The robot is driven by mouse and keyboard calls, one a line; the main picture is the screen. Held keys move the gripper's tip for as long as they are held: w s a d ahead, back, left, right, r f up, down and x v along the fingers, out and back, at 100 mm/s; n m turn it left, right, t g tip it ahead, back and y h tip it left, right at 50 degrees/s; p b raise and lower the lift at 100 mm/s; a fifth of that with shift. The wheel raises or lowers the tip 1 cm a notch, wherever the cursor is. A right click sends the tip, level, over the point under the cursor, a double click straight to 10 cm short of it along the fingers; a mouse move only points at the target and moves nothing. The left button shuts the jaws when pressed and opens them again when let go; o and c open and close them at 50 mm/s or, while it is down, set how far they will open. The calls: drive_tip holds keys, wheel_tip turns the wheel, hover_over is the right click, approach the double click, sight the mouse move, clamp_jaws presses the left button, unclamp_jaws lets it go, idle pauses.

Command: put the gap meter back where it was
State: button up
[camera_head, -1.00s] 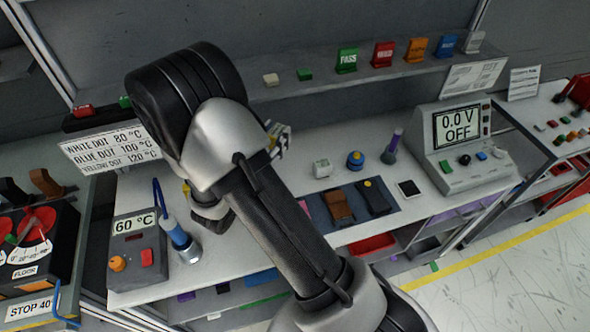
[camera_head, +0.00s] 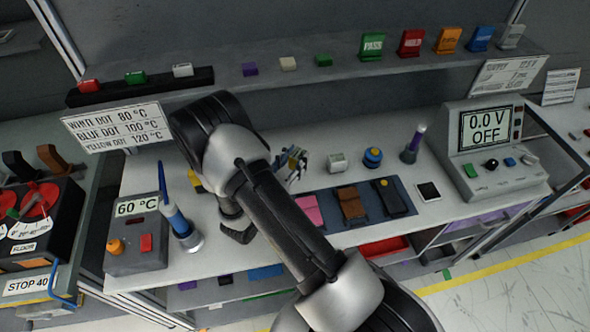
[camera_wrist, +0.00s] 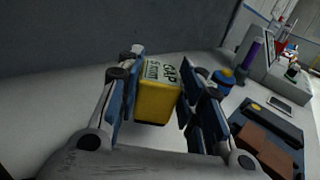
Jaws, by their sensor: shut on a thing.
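The gap meter (camera_wrist: 157,95) is a yellow box with a white top label reading "GAP" and a mm figure, in the wrist view. My gripper (camera_wrist: 165,85) is shut on it, one blue-padded finger on each side. The meter is hard to make out there. Whether its underside touches the bench cannot be told.
A dark blue mat (camera_head: 371,214) holds a pink, a brown and a black item. A blue round piece (camera_head: 373,157) and a purple-topped tool (camera_head: 413,144) stand behind it. The 60 °C box (camera_head: 137,240) and a blue iron-like tool (camera_head: 181,228) are left; the voltage unit (camera_head: 489,150) is right.

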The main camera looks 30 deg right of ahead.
sight(293, 169)
drive_tip(key=shift+f+b, duration=0.55)
drive_tip(key=shift+f, duration=1.5)
drive_tip(key=shift+f, duration=0.2)
drive_tip(key=o, duration=1.3)
drive_tip(key=shift+c, duration=0.2)
